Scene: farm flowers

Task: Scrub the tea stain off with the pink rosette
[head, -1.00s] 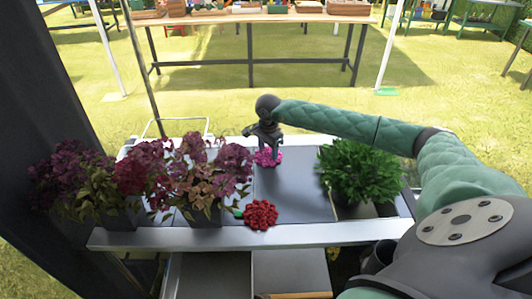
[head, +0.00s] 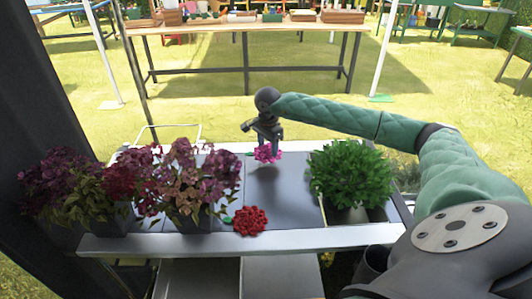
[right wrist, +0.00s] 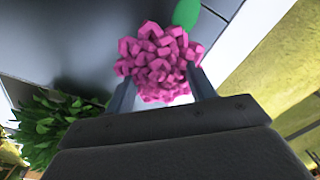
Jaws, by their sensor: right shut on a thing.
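The pink rosette (head: 266,153) is held in my right gripper (head: 265,143), low over the dark table top near its far edge. In the right wrist view the pink rosette (right wrist: 158,62) sits between the two fingers of the right gripper (right wrist: 160,95), with a green leaf (right wrist: 186,13) beyond it. I cannot tell whether the rosette touches the surface. No tea stain can be made out; the rosette or gripper may hide it. My left gripper is not in view.
A red rosette (head: 250,221) lies near the table's front rim (head: 290,236). Potted purple and pink flowers (head: 175,180) stand on the left. A green leafy plant (head: 350,174) stands on the right.

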